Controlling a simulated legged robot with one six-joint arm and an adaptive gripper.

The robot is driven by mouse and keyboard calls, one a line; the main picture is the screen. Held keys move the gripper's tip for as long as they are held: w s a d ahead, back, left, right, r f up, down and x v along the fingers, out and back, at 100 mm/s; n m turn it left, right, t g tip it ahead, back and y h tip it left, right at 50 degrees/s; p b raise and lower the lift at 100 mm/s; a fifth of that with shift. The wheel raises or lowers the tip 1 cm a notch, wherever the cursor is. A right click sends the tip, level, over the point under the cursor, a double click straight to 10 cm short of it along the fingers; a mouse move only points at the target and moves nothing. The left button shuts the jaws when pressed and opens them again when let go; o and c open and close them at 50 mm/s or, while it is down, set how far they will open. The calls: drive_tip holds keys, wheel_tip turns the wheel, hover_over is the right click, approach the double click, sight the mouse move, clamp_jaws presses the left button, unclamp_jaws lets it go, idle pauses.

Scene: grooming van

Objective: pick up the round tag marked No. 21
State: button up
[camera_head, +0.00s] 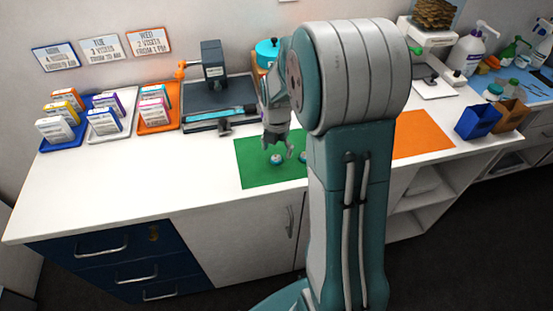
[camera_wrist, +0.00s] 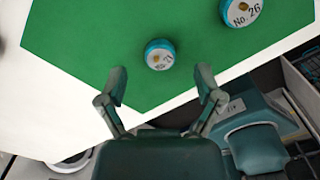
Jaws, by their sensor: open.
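In the wrist view a round teal-rimmed tag (camera_wrist: 159,55) with a white top and a brass-coloured centre lies on the green mat (camera_wrist: 95,45). Its number is small and turned, and I cannot read it surely. A second round tag (camera_wrist: 240,12), marked No. 26, lies to the upper right. My gripper (camera_wrist: 160,82) is open and empty, with the first tag just beyond and between its fingertips in the picture. In the head view my gripper (camera_head: 277,143) points down over the green mat (camera_head: 252,173), above a tag (camera_head: 276,159); another tag (camera_head: 303,157) is partly hidden by my arm.
An orange mat (camera_head: 420,137) lies to the right. A dark machine (camera_head: 212,85) stands behind left on the white counter (camera_head: 120,185). Blue, white and orange trays (camera_head: 158,119) with small boxes stand farther left. The counter left of the green mat is clear.

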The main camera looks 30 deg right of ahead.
sight(276, 160)
wheel_tip(276, 160, down, 3)
drive_tip(key=shift+a+r, duration=0.1)
drive_tip(key=shift+r, duration=0.05)
drive_tip(key=c, duration=0.9)
